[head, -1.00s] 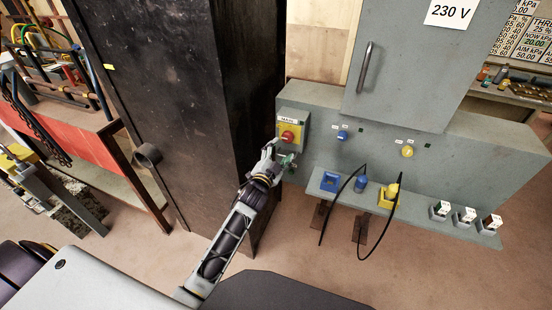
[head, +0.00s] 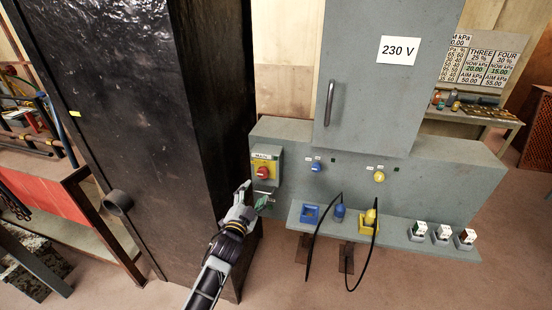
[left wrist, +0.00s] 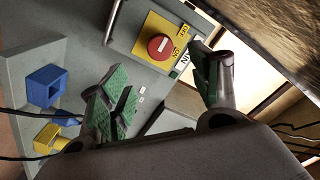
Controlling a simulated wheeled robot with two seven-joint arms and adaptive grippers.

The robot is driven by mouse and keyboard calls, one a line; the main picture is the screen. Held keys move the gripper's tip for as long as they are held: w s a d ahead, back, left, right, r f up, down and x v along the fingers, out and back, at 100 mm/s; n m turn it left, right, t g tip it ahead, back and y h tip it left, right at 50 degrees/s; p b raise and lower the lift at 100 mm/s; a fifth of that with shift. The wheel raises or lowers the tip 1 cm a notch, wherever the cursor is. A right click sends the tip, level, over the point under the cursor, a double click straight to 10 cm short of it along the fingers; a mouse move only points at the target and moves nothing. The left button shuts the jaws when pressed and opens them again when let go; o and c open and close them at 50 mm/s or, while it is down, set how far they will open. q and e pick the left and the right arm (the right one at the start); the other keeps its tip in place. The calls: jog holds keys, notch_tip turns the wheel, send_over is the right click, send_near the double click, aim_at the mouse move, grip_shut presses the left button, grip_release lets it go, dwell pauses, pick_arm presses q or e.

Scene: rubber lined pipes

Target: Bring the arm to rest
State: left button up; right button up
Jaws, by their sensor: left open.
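My left gripper (head: 255,200) is open and empty. In the head view it is just below the main switch box (head: 277,157), in front of the grey panel, close to the dark cabinet's edge. In the left wrist view its green-padded fingers (left wrist: 163,92) are spread apart. The red rotary switch (head: 263,173) on its yellow plate also shows in the left wrist view (left wrist: 161,47), beyond the fingers and clear of them. My left arm reaches up from the bottom of the head view. My right gripper is not in view.
A tall dark cabinet (head: 130,110) stands left of the arm. The panel's shelf (head: 390,235) holds a blue socket (head: 311,214), blue and yellow plugs with black cables, and several small switches. A grey 230 V cabinet (head: 370,100) rises above. Floor is clear at the lower right.

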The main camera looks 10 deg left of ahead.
pick_arm(q)
jog(key=shift+f, duration=0.1)
